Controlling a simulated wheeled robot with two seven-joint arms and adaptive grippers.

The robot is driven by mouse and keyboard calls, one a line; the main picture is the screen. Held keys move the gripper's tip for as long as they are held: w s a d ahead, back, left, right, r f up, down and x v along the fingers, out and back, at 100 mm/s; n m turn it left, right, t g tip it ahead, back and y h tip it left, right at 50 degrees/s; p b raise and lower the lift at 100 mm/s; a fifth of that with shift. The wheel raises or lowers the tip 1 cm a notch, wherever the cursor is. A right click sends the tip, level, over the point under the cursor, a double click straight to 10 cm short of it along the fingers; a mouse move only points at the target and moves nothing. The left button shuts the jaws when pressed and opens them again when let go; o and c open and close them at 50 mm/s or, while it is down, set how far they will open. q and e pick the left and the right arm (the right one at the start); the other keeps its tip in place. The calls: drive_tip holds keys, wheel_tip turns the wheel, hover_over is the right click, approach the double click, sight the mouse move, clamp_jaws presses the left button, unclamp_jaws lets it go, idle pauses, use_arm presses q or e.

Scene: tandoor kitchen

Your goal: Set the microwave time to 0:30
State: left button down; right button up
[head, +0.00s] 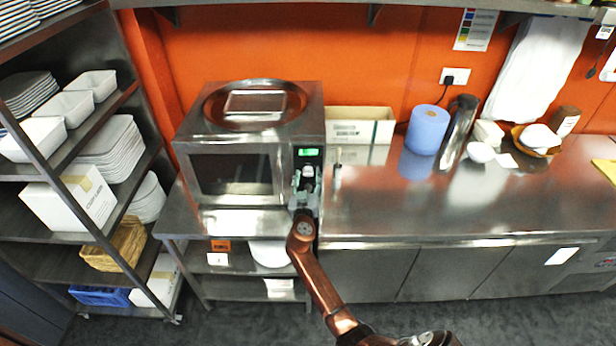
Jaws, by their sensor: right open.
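The steel microwave (238,172) stands on the left end of the steel counter, its dark door facing me. Its control panel is the narrow strip at the right of its front, with a lit green display (308,152) at the top; the digits are too small to read. My right gripper (306,176) is open in front of this panel, just below the display. It hides most of the controls there. I cannot tell whether it touches the panel. My left gripper is not in view.
A round metal tray (222,112) lies on top of the microwave. An open cardboard box (352,130), a blue paper roll (427,130) and a steel flask (458,132) stand at the back of the counter. The counter's middle (400,195) is clear. A rack with white dishes (110,150) stands at left.

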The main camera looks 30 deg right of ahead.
drive_tip(key=c, duration=1.1)
drive_tip(key=shift+f+n, duration=0.1)
drive_tip(key=shift+n, duration=0.2)
drive_tip(key=shift+f+n+t+b, duration=0.15)
drive_tip(key=shift+n+b, duration=0.6)
drive_tip(key=shift+n, duration=2.15)
drive_tip(key=shift+r+n+t+b, duration=0.2)
drive_tip(key=shift+n+b, duration=0.5)
drive_tip(key=shift+n, duration=2.2)
drive_tip(key=shift+f, duration=0.2)
